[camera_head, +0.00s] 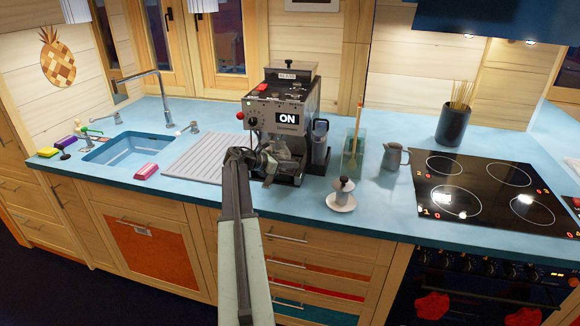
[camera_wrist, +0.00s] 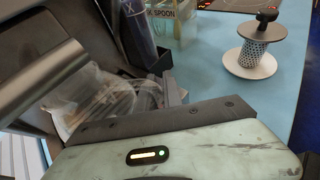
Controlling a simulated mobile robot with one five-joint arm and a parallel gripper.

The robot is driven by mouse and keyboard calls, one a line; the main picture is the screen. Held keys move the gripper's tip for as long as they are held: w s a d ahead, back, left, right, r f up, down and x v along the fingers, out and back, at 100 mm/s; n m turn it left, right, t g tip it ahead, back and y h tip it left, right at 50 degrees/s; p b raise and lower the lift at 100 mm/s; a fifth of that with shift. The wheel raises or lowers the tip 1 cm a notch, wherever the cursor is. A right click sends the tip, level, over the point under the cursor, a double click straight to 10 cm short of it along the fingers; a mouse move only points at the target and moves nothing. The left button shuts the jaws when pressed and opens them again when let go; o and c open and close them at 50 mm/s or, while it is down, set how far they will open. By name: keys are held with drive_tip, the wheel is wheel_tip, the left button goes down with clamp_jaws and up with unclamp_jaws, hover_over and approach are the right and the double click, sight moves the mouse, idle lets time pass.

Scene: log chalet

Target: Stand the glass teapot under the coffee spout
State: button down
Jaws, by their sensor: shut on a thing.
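The coffee machine (camera_head: 285,105), grey and black with an "ON" display, stands on the blue counter. Its spout area on the lower front is small and partly behind my arm. My gripper (camera_head: 258,160) is at the machine's front, low over its base. It is shut on the glass teapot (camera_head: 268,166), which is clear and hard to make out. In the wrist view the clear glass teapot (camera_wrist: 88,98) shows beyond my dark gripper finger, beside grey machine parts. Whether it rests on the machine's base, and sits exactly below the spout, I cannot tell.
Right of the machine stand a dark bottle holder (camera_head: 319,145), a glass box with a spoon (camera_head: 353,158), a grey jug (camera_head: 394,158) and a white saucer with a small strainer (camera_head: 341,203). A ribbed drainboard (camera_head: 198,155) and sink (camera_head: 130,148) lie left.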

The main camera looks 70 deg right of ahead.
drive_tip(key=c, duration=1.4)
unclamp_jaws()
drive_tip(key=shift+a, duration=0.15)
drive_tip(key=shift+w+a, duration=2.8)
drive_tip(key=shift+a, duration=0.15)
